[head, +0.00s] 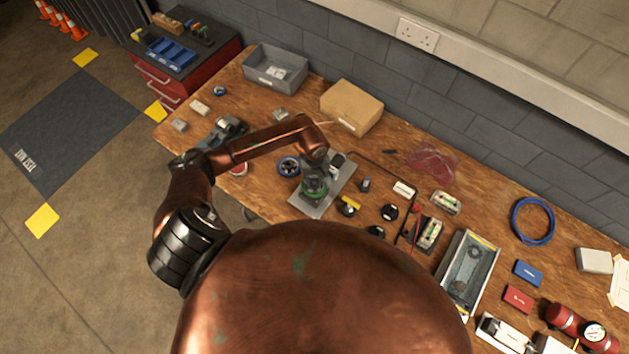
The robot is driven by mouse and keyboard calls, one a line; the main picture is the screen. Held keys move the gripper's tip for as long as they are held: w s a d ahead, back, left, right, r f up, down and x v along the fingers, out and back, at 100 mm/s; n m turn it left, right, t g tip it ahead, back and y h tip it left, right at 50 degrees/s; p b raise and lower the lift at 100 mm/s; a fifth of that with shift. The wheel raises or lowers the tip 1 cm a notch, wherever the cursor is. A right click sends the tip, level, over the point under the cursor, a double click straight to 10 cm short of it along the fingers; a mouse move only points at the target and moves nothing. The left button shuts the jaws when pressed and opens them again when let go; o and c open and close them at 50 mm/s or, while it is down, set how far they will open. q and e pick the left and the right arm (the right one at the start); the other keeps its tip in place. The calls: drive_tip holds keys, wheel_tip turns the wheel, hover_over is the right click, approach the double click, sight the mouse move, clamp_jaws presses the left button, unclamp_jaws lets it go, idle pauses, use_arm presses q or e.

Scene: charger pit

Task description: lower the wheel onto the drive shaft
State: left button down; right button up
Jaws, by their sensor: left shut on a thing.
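The gripper is shut on the wheel, seen from above. The wheel is over a grey metal base plate (301,204). The drive shaft is hidden under the wheel and gripper, so I cannot tell whether the wheel is around it or above it. A blue wheel (289,166) lies to the left of the plate. My right gripper is not in view.
Several small parts lie to the right of the plate, including a yellow-topped one (349,206). A cardboard box (351,107) and a grey bin (261,82) stand along the wall side. A grey tray (446,273) and a blue cable coil (533,221) are farther right.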

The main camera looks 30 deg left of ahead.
use_arm(q)
drive_tip(key=shift+f+b, duration=0.6)
drive_tip(key=shift+f, duration=0.1)
drive_tip(key=shift+b, duration=0.35)
idle(0.5)
drive_tip(key=shift+f+b, duration=0.2)
drive_tip(key=shift+b, duration=0.1)
drive_tip(key=c, duration=1.5)
unclamp_jaws()
drive_tip(key=shift+c, duration=0.5)
drive_tip(key=shift+c, duration=1.4)
